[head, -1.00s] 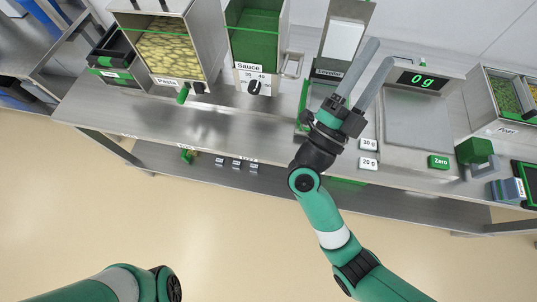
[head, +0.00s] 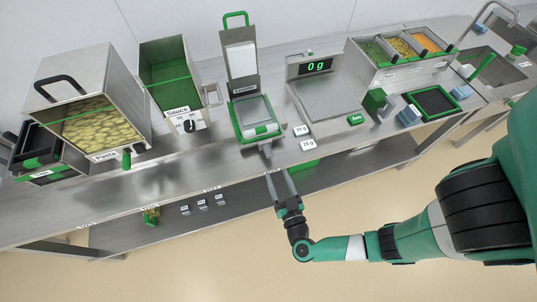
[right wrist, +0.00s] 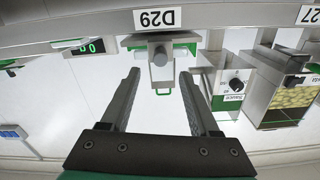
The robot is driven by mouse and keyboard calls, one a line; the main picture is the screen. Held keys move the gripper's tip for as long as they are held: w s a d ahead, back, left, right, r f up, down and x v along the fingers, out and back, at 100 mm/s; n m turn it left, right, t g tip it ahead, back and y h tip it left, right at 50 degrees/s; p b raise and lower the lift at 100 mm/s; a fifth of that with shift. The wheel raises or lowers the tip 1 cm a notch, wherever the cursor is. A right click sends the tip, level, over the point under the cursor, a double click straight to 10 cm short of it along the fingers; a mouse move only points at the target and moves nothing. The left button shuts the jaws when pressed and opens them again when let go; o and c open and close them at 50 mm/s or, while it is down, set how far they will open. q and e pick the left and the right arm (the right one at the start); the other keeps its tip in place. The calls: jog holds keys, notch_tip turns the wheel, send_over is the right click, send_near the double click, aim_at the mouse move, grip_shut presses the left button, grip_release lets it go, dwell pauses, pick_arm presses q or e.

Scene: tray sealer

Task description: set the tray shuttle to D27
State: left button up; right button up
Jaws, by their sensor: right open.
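The tray shuttle (head: 257,118), a green-rimmed tray carrier with a grey front handle (head: 266,149), stands at the bench front, below the upright panel with the green loop. My right gripper (head: 277,174) is open and empty, just in front of the handle. In the right wrist view the grey handle block (right wrist: 160,57) lies ahead, between and beyond the fingertips (right wrist: 159,75), seemingly untouched. My left gripper is out of view.
The pasta bin (head: 100,125) and sauce dispenser (head: 172,75) stand left of the shuttle. The scale (head: 330,97), reading 0 g, stands right. Small labels (head: 212,189) line the bench's front edge. The bench top before the sauce dispenser is clear.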

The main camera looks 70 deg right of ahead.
aim_at(270, 157)
jog(key=b+x, duration=0.2)
jog(key=x, duration=0.7)
jog(key=shift+w+d, duration=0.15)
grip_shut()
dwell(1.1)
